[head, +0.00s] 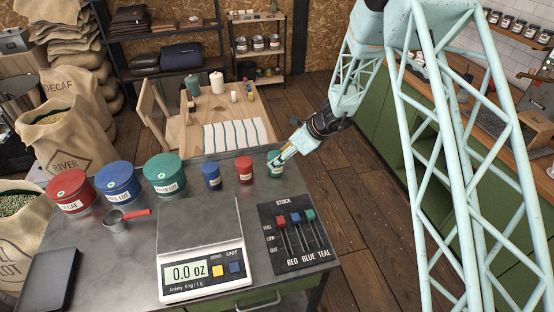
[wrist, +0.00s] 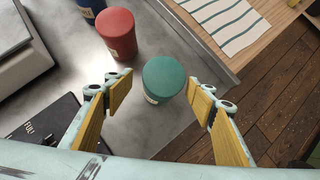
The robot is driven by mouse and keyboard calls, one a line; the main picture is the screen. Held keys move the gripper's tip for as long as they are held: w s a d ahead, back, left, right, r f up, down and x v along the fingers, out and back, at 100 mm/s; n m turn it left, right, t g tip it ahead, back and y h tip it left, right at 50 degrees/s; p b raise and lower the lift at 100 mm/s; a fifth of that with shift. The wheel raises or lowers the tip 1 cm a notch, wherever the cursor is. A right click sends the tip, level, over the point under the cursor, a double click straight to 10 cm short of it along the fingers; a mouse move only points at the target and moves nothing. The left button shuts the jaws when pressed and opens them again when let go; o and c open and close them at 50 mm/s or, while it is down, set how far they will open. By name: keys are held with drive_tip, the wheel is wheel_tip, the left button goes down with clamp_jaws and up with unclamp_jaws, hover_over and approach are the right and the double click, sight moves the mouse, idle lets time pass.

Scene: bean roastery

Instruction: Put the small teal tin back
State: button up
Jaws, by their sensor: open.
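The small teal tin (head: 274,168) stands upright at the right end of the row of small tins, near the table's back right edge. In the wrist view, the teal tin (wrist: 164,78) shows its round lid from above. My gripper (head: 283,158) is right at the tin in the head view and partly covers it. In the wrist view, my gripper (wrist: 160,100) is open, one yellow-padded finger on each side, with clear gaps to the tin. The small red tin (head: 244,170) and the small blue tin (head: 211,176) stand to its left.
Large red (head: 70,192), blue (head: 118,182) and teal (head: 163,174) tins stand at the left. A scale (head: 203,270) reading 0.0 oz and a stock board (head: 295,240) with red, blue and teal sliders are in front. A red-handled scoop (head: 118,221) lies at left.

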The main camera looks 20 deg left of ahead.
drive_tip(key=v, duration=0.9)
drive_tip(key=shift+r, duration=0.1)
idle(0.9)
